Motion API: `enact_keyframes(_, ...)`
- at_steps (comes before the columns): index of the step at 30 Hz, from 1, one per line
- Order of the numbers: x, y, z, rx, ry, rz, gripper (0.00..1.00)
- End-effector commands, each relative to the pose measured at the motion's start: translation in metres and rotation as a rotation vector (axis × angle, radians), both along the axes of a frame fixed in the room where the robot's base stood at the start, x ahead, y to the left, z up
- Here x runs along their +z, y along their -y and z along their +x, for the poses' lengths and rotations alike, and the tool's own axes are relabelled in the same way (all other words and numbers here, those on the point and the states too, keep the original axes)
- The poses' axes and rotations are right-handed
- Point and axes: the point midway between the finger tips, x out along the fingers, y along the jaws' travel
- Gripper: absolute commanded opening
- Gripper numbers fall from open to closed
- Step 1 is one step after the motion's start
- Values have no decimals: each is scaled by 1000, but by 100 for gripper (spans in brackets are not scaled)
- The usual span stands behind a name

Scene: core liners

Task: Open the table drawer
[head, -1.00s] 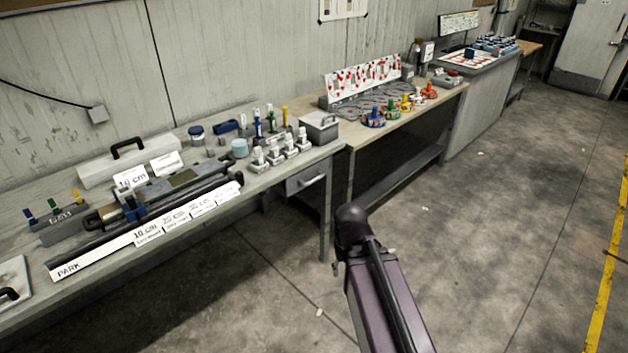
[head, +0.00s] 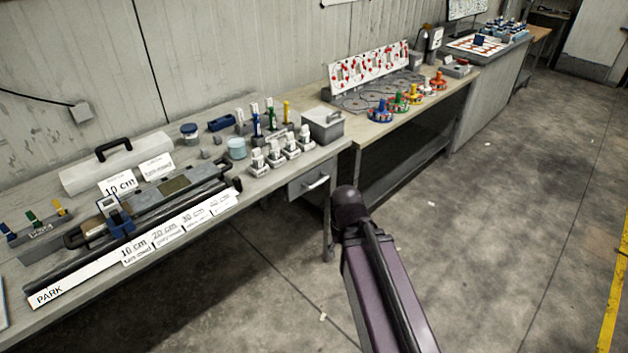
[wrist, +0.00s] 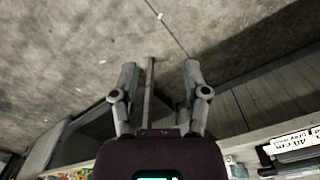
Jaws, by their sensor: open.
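The table drawer (head: 309,183) is a small grey box under the right end of the near workbench (head: 265,185). My arm shows in the head view just right of the drawer and the bench's end leg; my gripper's fingers cannot be made out there. In the wrist view my gripper (wrist: 160,70) is open with nothing held, its two fingers apart. A thin grey bar, probably a table leg, shows between the fingers. I cannot clearly pick out the drawer handle in the wrist view.
The near bench carries a grey lidded box (head: 322,126), white-topped small blocks, a white case (head: 117,163) and a long labelled strip (head: 135,248). A second table (head: 447,90) with coloured pieces stands beyond. The concrete floor (head: 480,240) on the right is free.

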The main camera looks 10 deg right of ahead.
Motion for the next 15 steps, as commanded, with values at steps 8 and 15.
enact_keyframes(8, 0, 0, 0, 0, 0, 0, 60)
enact_keyframes(15, -4, -1, 3, -4, 10, 9, 60)
